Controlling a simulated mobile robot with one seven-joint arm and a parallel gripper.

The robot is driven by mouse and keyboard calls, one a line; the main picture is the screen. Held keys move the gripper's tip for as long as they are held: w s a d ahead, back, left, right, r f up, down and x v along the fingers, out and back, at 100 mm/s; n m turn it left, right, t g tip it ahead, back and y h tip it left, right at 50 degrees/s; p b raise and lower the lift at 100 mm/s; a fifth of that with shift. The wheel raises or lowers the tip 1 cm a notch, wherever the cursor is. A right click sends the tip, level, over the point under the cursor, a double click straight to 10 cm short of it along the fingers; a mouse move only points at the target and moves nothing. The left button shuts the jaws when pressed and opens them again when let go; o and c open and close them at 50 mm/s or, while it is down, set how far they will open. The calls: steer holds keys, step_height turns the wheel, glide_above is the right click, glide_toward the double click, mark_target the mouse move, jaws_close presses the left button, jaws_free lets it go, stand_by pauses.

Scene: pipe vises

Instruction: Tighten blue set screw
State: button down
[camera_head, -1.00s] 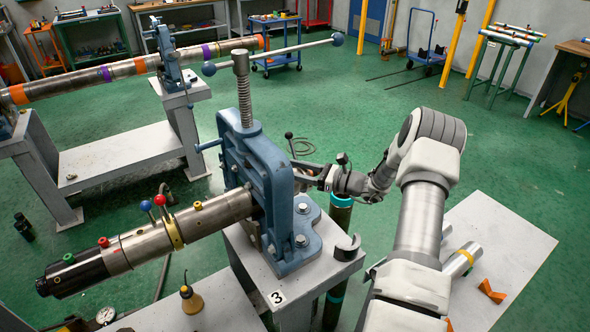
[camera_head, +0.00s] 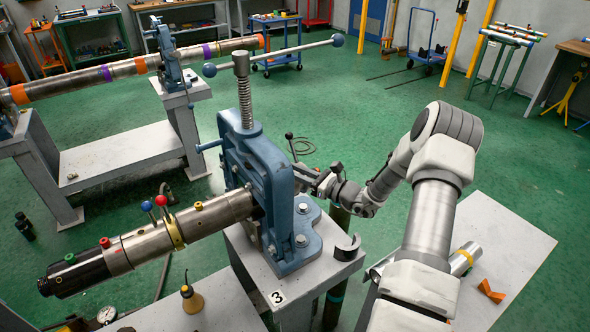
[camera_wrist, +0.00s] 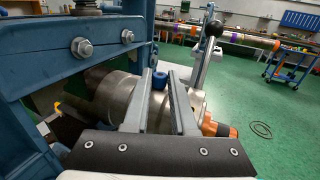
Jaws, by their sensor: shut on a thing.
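The blue set screw (camera_wrist: 160,80) stands up from a metal pipe fitting (camera_wrist: 128,97) beside the blue vise in the wrist view. My gripper (camera_wrist: 161,76) has its two fingers on either side of the screw's blue head, shut on it. In the head view my gripper (camera_head: 306,174) is at the right side of the vise, partly behind its frame, and the set screw is hidden there. The blue pipe vise (camera_head: 262,185) stands on bench 3 and holds a steel pipe (camera_head: 210,215).
The vise's long handle (camera_head: 290,50) stretches above. A black-knobbed lever (camera_wrist: 213,30) rises close to my right finger. A hook-shaped part (camera_head: 348,248) lies on the bench edge. A blue-tipped and a red-tipped lever stand on the pipe's left part. Green floor is free beyond.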

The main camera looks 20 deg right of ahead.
steer(key=shift+m+t+h, duration=0.3)
steer(key=shift+h, duration=0.1)
steer(key=c, duration=0.7)
jaws_free()
steer(key=shift+c, duration=0.2)
steer(key=b+v, duration=0.1)
steer(key=v, duration=1.6)
steer(key=shift+s, duration=0.25)
steer(key=shift+d, duration=0.1)
